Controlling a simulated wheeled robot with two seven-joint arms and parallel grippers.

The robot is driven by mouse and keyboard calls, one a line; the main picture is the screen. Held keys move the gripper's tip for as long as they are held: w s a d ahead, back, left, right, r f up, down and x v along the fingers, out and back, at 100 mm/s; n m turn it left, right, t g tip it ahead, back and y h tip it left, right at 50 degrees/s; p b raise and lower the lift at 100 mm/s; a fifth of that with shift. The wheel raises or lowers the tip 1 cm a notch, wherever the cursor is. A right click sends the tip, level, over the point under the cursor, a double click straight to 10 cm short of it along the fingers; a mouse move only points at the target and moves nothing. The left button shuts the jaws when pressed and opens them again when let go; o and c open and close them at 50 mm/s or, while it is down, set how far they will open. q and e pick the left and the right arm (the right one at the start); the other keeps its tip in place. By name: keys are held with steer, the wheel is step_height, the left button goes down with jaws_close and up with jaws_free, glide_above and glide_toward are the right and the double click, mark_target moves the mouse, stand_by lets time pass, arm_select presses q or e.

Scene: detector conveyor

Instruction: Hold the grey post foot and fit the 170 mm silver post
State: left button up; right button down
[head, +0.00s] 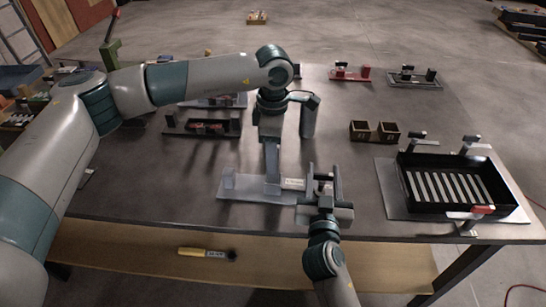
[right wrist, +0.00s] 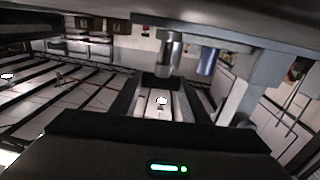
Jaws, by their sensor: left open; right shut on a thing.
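My right gripper (head: 322,180) is low at the right end of a grey plate (head: 240,192) at the table's front. In the right wrist view its two dark fingers (right wrist: 158,88) close around a small light grey piece (right wrist: 160,104), apparently the post foot. A short silver cylinder (right wrist: 169,52) shows just beyond the fingertips; I cannot tell whether it is the post or touches the foot. My left gripper (head: 272,180) is open and points down over the plate, just left of my right gripper. What lies between its fingers is hidden.
A white label (head: 293,184) sits between the grippers. Dark fixtures (head: 200,124) and a red one (head: 350,73) lie behind. The table's front edge is close.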

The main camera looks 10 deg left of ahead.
arm_select(q)
step_height(320, 180, up, 12)
steer(key=shift+f, duration=0.25)
stand_by(0.6)
arm_select(e)
steer(key=c, duration=0.9)
jaws_free()
steer(key=shift+c, duration=0.2)
steer(key=shift+s, duration=0.1)
steer(key=shift+s, duration=5.9)
